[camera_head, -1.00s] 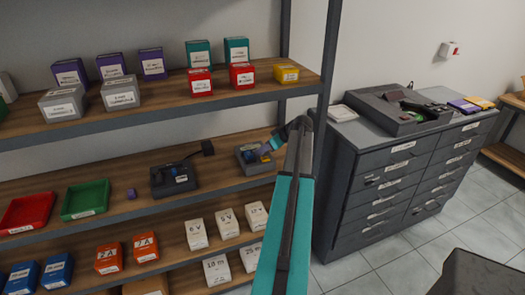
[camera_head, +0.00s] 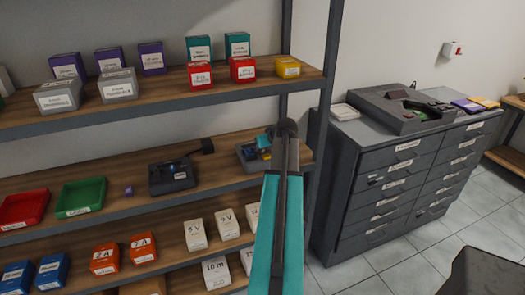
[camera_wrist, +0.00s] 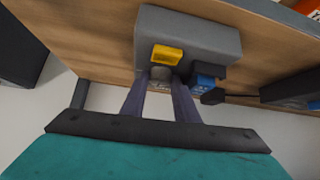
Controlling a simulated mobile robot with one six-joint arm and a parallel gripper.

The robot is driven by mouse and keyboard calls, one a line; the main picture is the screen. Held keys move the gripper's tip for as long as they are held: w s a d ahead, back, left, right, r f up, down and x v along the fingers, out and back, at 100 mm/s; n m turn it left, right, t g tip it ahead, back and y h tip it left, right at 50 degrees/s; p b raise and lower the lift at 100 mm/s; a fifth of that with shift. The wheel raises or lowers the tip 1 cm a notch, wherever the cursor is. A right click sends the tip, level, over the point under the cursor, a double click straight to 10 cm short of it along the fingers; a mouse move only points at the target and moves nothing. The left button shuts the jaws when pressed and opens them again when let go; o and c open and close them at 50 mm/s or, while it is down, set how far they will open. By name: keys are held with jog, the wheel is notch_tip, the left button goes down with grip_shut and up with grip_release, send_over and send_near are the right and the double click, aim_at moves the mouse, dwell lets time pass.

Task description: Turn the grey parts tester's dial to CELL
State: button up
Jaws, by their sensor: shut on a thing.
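The grey parts tester (camera_head: 245,154) stands on the middle shelf near its right end, partly hidden by my arm. In the wrist view its grey case (camera_wrist: 205,38) fills the upper middle, with a yellow block (camera_wrist: 167,53) and a blue part (camera_wrist: 205,81) on it. My gripper (camera_wrist: 161,79) is at the tester's face, its two fingers shut on a small grey knob (camera_wrist: 161,73), which looks like the dial. The fingers hide part of it. I cannot read the dial's marks or see where it points.
A dark device (camera_head: 172,178) with a black plug (camera_head: 207,146) stands left of the tester. Red (camera_head: 22,210) and green (camera_head: 80,197) trays lie further left. The shelf upright (camera_head: 325,110) is close on the right, with a drawer cabinet (camera_head: 390,190) beyond it.

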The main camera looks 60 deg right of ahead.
jog(key=shift+w+a+m+g+h+b, duration=0.15)
jog(key=shift+m+g+h, duration=0.4)
jog(key=shift+m, duration=0.4)
jog(key=shift+w+a+m+g+h+b, duration=0.15)
jog(key=shift+m+g+h, duration=0.35)
jog(key=shift+m, duration=0.5)
jog(key=shift+w+a+m+g+h+b, duration=0.15)
jog(key=shift+m+g+h, duration=0.4)
jog(key=shift+m, duration=0.4)
jog(key=shift+m+g, duration=0.3)
jog(key=o, duration=1.1)
jog(key=shift+c, duration=0.2)
jog(key=shift+r, duration=0.1)
jog(key=shift+v, duration=0.75)
jog(key=b+v, duration=0.3)
jog(key=v, duration=0.9)
jog(key=shift+a, duration=0.2)
jog(key=shift+s, duration=0.1)
